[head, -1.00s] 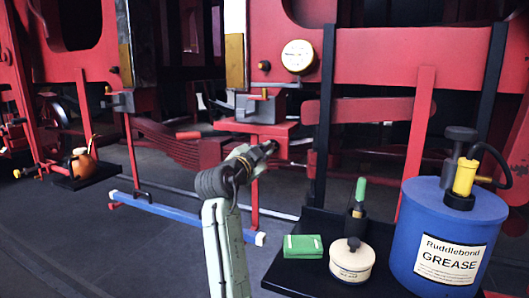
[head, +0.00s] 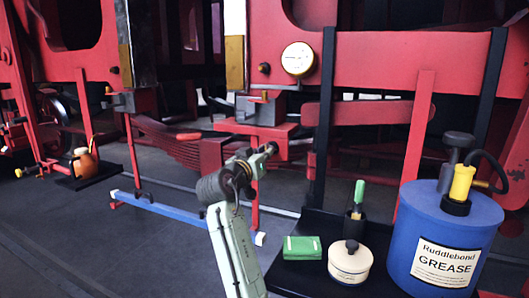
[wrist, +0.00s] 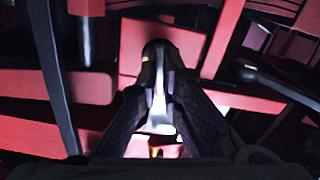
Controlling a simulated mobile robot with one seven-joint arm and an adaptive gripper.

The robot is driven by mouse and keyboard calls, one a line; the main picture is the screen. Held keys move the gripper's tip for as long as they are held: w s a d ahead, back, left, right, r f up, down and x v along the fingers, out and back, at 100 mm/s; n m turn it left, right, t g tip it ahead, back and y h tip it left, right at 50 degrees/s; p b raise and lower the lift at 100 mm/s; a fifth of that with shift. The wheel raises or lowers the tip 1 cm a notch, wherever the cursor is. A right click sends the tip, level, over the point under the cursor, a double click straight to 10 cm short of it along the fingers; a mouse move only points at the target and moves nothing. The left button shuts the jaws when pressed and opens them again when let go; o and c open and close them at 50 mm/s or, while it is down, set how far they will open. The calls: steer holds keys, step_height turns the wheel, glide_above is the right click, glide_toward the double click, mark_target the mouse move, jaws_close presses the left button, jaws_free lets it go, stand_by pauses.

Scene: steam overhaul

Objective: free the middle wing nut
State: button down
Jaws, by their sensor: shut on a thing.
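My gripper (head: 271,149) is at the end of my pale green arm, in front of the red frame and just below a red bracket in the head view. In the wrist view its dark fingers (wrist: 158,52) come together on a small thing, hidden between them except for a yellowish spot at their left edge. I cannot make out its shape. No wing nut can be told clearly in either view. A brass-coloured piece (head: 264,96) stands upright on a grey block (head: 258,108) above my gripper, apart from it.
A black shelf (head: 285,272) at the lower right bears a green box (head: 302,248), a cream pot (head: 349,264), a green-handled tool (head: 359,195) and a blue grease drum (head: 445,232). A black post (head: 323,130) stands right of my gripper. A blue bar (head: 170,211) lies low at left.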

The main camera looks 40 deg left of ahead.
steer(key=shift+n, duration=0.8)
steer(key=c, duration=1.8)
jaws_free()
steer(key=shift+o, duration=0.2)
steer(key=v, duration=1.2)
steer(key=shift+r, duration=0.1)
